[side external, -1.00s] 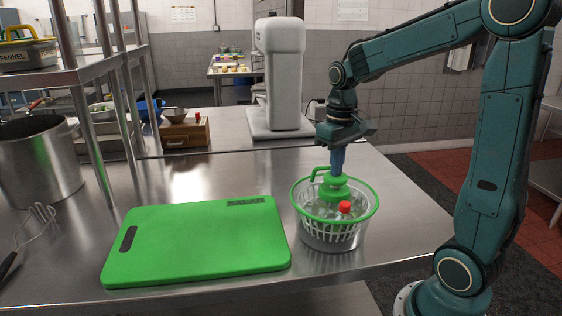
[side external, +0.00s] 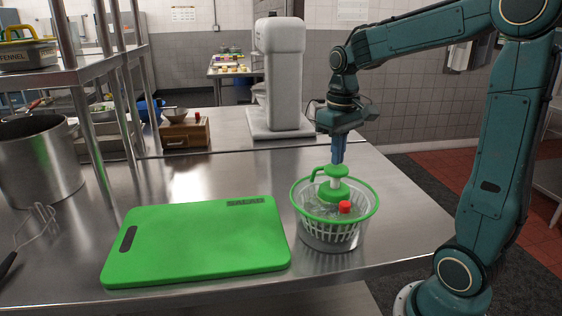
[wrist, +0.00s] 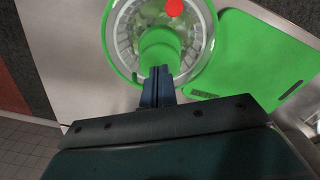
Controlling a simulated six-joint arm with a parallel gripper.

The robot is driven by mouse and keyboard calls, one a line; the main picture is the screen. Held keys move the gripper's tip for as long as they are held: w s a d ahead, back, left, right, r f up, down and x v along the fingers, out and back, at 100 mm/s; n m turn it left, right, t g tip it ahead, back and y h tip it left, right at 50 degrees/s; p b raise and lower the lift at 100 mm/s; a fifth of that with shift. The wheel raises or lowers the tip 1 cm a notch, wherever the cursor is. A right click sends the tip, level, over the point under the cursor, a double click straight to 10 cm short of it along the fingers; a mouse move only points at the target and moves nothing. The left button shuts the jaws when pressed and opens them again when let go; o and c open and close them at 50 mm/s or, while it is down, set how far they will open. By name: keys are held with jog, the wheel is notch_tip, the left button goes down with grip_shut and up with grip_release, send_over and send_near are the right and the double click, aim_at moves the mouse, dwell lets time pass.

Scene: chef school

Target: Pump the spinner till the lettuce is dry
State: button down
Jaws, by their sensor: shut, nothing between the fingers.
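The salad spinner (side external: 330,228) stands upright near the right end of the steel counter. It has a clear bowl, a white basket and a green rim. In the wrist view the fingers (wrist: 158,75) overlap the edge of the green knob (wrist: 160,47).
A green cutting board (side external: 200,242) lies just left of the spinner. A whisk (side external: 40,222) and a large pot (side external: 38,160) are at the far left. A white stand mixer (side external: 279,80) stands behind. The counter's front edge is close.

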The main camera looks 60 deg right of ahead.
aim_at(337, 169)
jog(key=shift+f, duration=2.2)
jog(key=shift+r, duration=2.65)
jog(key=shift+f, duration=0.1)
dwell(0.7)
jog(key=shift+r, duration=0.3)
jog(key=shift+r, duration=2.85)
